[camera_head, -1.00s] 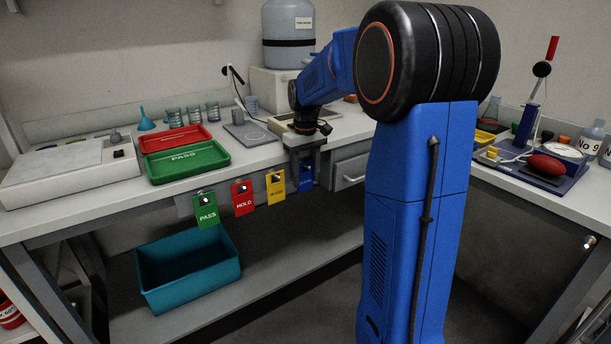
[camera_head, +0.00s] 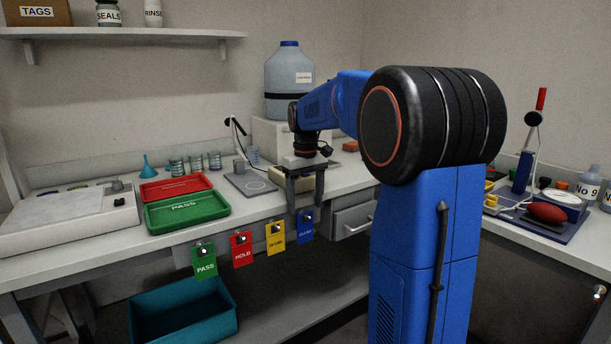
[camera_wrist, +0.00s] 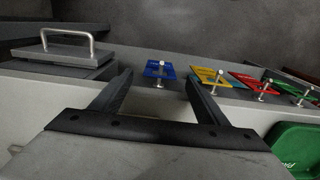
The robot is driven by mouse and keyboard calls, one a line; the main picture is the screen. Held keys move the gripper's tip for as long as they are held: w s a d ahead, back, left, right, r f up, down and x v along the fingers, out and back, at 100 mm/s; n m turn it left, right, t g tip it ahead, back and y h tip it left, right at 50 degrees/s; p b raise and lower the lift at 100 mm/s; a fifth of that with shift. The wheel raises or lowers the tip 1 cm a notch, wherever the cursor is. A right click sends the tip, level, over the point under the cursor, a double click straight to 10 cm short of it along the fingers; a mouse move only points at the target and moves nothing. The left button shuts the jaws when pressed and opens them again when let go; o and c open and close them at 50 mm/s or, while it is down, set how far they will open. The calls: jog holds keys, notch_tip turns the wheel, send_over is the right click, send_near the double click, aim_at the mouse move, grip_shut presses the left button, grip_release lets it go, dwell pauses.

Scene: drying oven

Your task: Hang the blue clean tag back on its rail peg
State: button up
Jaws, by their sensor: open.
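The blue clean tag (camera_head: 306,225) hangs on a peg at the right end of the row on the bench front. In the wrist view the blue tag (camera_wrist: 160,70) lies against its metal peg, ahead of and between my finger tips. My gripper (camera_head: 305,206) is open and empty, with its fingers pointing down just above and in front of the blue tag. In the wrist view my gripper (camera_wrist: 158,78) shows both fingers spread wide, apart from the tag.
Yellow (camera_head: 276,237), red (camera_head: 242,248) and green (camera_head: 204,260) tags hang on pegs to the left. A drawer (camera_head: 353,220) with a handle is to the right. A teal bin (camera_head: 183,312) stands below. Red (camera_head: 175,188) and green (camera_head: 187,210) trays lie on the bench.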

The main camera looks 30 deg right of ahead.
notch_tip(320, 180, up, 9)
dwell(0.3)
jog(key=shift+r, duration=0.1)
jog(key=s+a+f+t, duration=0.1)
jog(key=s+a+f, duration=0.1)
jog(key=s+a, duration=0.45)
jog(key=s+a+f+t, duration=0.1)
jog(key=s+a+f, duration=0.25)
jog(key=s, duration=0.55)
jog(key=s+a+f+t, duration=0.1)
jog(key=s+a+f, duration=0.2)
jog(key=s+f, duration=0.3)
jog(key=s+a+f+t, duration=0.1)
jog(key=s+a+f, duration=0.1)
jog(key=s+f, duration=0.4)
jog(key=s, duration=0.4)
jog(key=shift+s+a+f+t, duration=0.2)
jog(key=shift+a+f+t, duration=0.2)
